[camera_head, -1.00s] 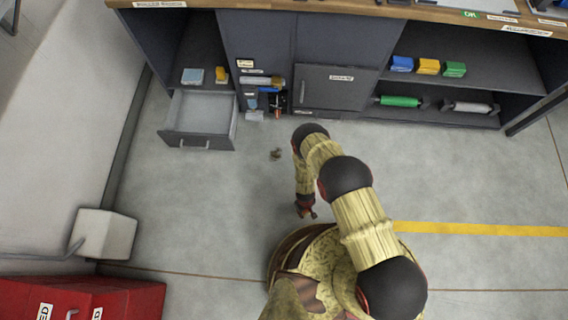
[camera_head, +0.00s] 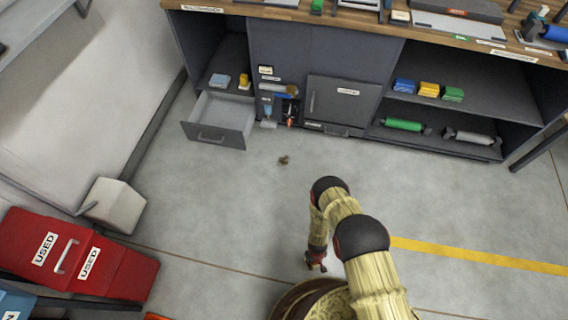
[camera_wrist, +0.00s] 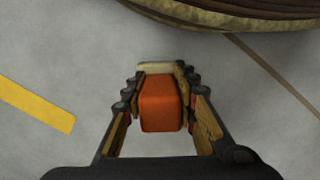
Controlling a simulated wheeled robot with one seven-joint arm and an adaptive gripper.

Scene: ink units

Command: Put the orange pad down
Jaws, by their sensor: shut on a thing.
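The orange pad (camera_wrist: 161,104) shows in the wrist view as a block with a pale strip at its far end. My gripper (camera_wrist: 160,80) is shut on it, with a finger along each side. The pad is held over bare grey floor. In the head view my gripper (camera_head: 316,262) hangs low in front of my base, and the pad cannot be made out there.
An open, empty-looking drawer (camera_head: 222,116) juts from the dark cabinet. Blue, yellow and green blocks (camera_head: 428,90) sit on a right shelf above rollers (camera_head: 403,124). Red bins (camera_head: 70,255) marked USED stand at left. A small brown object (camera_head: 284,160) lies on open floor.

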